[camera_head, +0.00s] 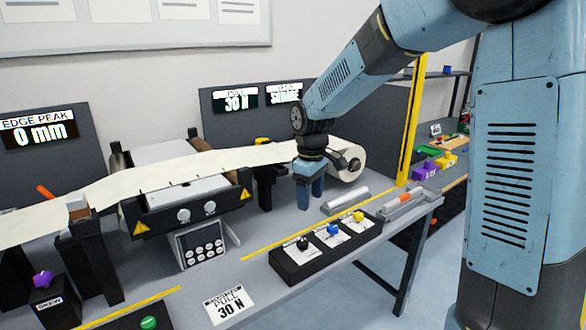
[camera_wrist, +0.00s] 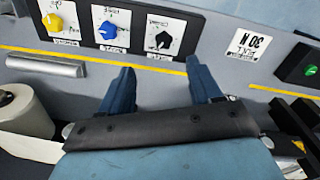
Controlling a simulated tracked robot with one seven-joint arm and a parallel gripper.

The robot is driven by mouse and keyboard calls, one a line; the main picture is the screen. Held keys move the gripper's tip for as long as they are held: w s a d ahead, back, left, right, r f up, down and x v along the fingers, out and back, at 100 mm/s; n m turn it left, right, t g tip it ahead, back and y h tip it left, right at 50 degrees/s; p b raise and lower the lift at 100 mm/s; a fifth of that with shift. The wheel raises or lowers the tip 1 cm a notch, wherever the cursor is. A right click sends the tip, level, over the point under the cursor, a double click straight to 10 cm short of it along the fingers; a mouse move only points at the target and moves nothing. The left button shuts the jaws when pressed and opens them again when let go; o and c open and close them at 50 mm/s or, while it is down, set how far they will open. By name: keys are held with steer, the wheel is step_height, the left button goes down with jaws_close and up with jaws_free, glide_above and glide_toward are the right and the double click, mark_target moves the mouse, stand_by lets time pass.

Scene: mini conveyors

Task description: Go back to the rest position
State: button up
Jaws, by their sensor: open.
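My gripper (camera_head: 311,190) hangs from the blue arm above the grey bench, fingers pointing down, behind the black knob box (camera_head: 290,270). In the wrist view its two blue fingers (camera_wrist: 158,92) are apart with nothing between them. The box carries a black knob (camera_head: 303,243), a blue knob (camera_head: 333,229) and a yellow knob (camera_head: 358,216). In the wrist view these are the black knob (camera_wrist: 163,40), the blue knob (camera_wrist: 107,30) and the yellow knob (camera_wrist: 53,22). The fingers look apart from the knobs.
The white web (camera_head: 225,158) runs over the roller machine to a roll (camera_head: 347,160) close beside my gripper. A metal bar (camera_head: 345,201) lies to its right. A purple knob (camera_head: 42,279) and green button (camera_head: 149,322) are at left.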

steer(key=s+d+r+m+t, duration=0.3)
steer(key=s+d+r+m, duration=0.2)
steer(key=s+d+r, duration=0.55)
steer(key=s+d+m+t, duration=0.1)
steer(key=s+d+m, duration=0.2)
steer(key=s, duration=0.4)
steer(key=s+d+r+m+t, duration=0.1)
steer(key=s+d+m, duration=0.2)
steer(key=s, duration=0.4)
steer(key=shift+d+r, duration=0.25)
steer(key=shift+r, duration=0.05)
steer(key=shift+c, duration=0.3)
